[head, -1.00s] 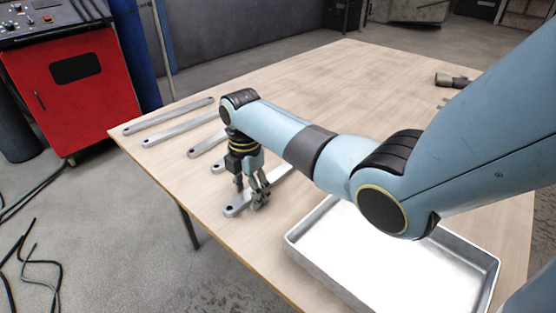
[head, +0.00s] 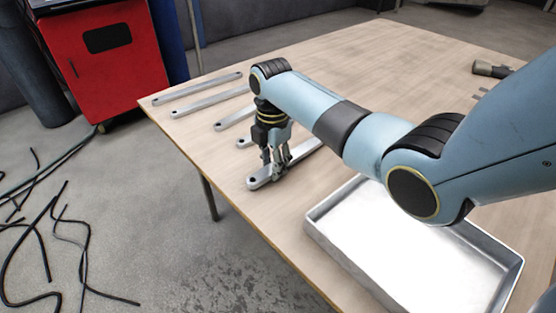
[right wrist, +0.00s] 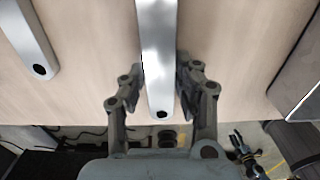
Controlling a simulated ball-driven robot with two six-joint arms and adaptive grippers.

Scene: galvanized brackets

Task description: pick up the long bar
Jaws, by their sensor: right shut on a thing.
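Several flat grey metal bars with a hole near the end lie side by side on the wooden table. My right gripper (head: 274,171) points down at the nearest bar (head: 262,181) and is shut on it near its hole end. In the right wrist view this bar (right wrist: 158,45) runs between the two fingers, its hole end towards the palm. The bar looks flat on the table, and my arm hides part of it. Two bars, the farthest (head: 197,88) and the one beside it (head: 209,101), show most of their length. My left gripper is not in view.
A shallow metal tray (head: 343,262) stands on the table to the right of the held bar. Two more bars (head: 229,121) lie partly hidden behind my right arm. A dark cylindrical object (head: 490,69) lies at the far right. The table's middle back is clear.

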